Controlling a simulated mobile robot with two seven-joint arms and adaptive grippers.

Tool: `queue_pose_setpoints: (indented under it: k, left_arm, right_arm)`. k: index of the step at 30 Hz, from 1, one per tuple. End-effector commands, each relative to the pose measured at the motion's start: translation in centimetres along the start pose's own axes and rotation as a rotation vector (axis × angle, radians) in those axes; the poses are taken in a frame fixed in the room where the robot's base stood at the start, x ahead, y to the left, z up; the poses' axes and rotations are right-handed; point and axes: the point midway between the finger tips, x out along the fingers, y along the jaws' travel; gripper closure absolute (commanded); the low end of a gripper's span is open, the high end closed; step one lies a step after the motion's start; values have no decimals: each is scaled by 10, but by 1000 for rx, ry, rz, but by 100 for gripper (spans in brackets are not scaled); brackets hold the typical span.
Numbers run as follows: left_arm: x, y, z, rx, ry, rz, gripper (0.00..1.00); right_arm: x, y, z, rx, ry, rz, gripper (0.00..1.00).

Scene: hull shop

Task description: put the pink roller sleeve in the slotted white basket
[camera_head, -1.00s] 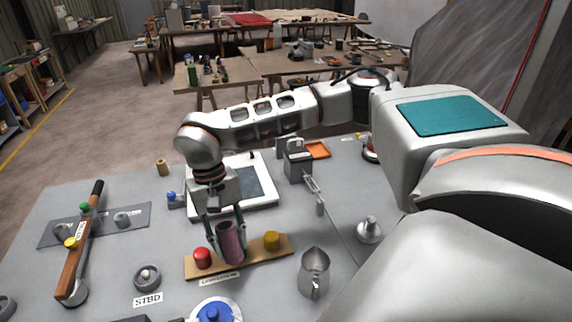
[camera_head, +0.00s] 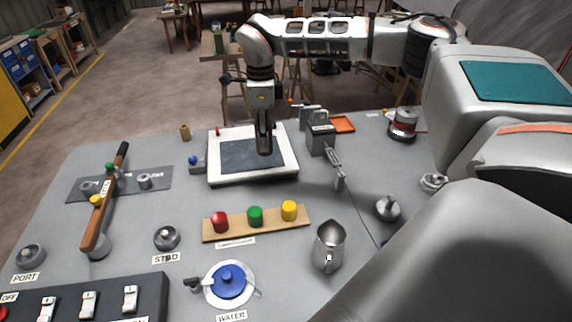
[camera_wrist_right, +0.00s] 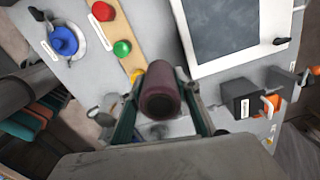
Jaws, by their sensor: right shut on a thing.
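The pink roller sleeve (camera_wrist_right: 165,65) shows as a dull pink cylinder between the fingers of my right gripper (camera_wrist_right: 162,110) in the right wrist view, seen nearly end-on. My right gripper is shut on it. The sleeve is hard to make out there. I cannot make out the slotted white basket in either view. My left gripper is not in view.
A wooden strip (camera_head: 293,227) with red, green and yellow knobs lies nearer me. The white-framed panel (camera_head: 286,177), a dark metal box (camera_head: 321,140), a steel jug (camera_head: 328,247) and a wooden-handled lever (camera_head: 99,222) stand around the grey top.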

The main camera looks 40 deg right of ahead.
Motion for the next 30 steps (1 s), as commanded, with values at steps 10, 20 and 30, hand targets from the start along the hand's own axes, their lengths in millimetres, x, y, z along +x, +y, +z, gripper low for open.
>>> queue_pose_setpoints:
  k: [10,20,30]
  left_arm:
    - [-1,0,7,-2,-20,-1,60]
    - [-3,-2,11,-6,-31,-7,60]
    - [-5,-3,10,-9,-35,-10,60]
  right_arm:
    - [86,2,-1,-4,4,5,88]
    - [140,1,-1,-4,1,2,88]
    - [173,2,-1,-4,3,4,88]
